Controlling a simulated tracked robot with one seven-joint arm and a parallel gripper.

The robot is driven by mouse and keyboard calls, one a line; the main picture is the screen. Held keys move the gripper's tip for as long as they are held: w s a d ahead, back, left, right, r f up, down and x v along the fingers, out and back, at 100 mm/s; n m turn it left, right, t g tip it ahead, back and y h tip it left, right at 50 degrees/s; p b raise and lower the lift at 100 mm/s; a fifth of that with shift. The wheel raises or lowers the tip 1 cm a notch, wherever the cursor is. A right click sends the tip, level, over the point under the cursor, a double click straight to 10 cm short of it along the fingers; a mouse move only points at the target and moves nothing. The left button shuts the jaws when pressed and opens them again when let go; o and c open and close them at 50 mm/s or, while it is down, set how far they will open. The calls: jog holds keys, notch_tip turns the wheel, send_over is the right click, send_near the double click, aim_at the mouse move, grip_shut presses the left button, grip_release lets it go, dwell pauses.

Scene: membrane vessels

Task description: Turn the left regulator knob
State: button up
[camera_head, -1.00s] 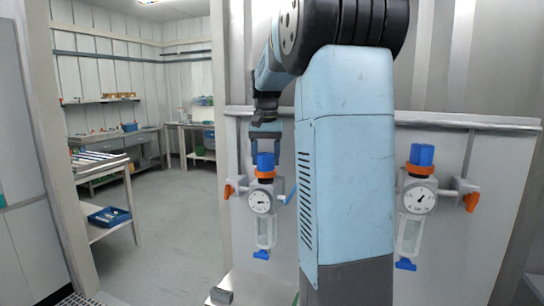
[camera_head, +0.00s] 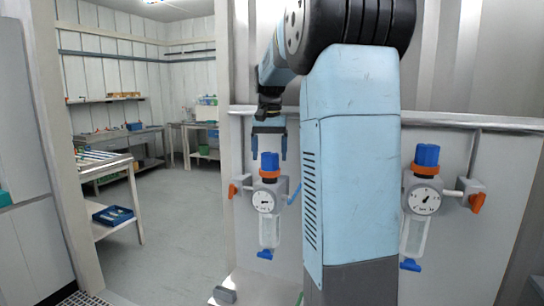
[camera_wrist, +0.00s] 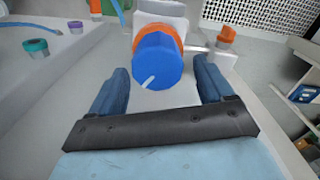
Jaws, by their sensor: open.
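The left regulator (camera_head: 266,201) hangs on the panel with a blue knob (camera_head: 269,160) on top, an orange ring under it and a round dial. In the wrist view the blue knob (camera_wrist: 158,60) shows a white mark on its near edge. My gripper (camera_head: 269,157) is above the knob, pointing down, with its fingers apart. The fingertips come down only to about the knob's upper part, one on each side. In the wrist view my gripper (camera_wrist: 160,75) has clear gaps between both fingers and the knob.
A second regulator (camera_head: 423,198) with a blue knob is on the panel to the right, beyond my arm. Orange valve handles (camera_head: 233,191) (camera_head: 477,202) stick out beside the regulators. A grey block (camera_head: 225,295) lies on the white surface below. Open floor and benches are at left.

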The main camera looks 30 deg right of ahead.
aim_at(269, 153)
notch_tip(269, 153, up, 12)
jog(key=shift+r, duration=0.15)
dwell(0.7)
jog(key=s+a+f+n+t, duration=0.2)
jog(key=s+a+f, duration=0.6)
jog(key=s, duration=0.5)
jog(key=s+a+f+n+t, duration=0.3)
jog(key=s+a+f, duration=0.5)
jog(key=s+f, duration=0.3)
jog(key=shift+s+a+n+t, duration=0.3)
jog(key=shift+s+n, duration=0.6)
jog(key=shift+f, duration=0.1)
jog(key=shift+c, duration=0.4)
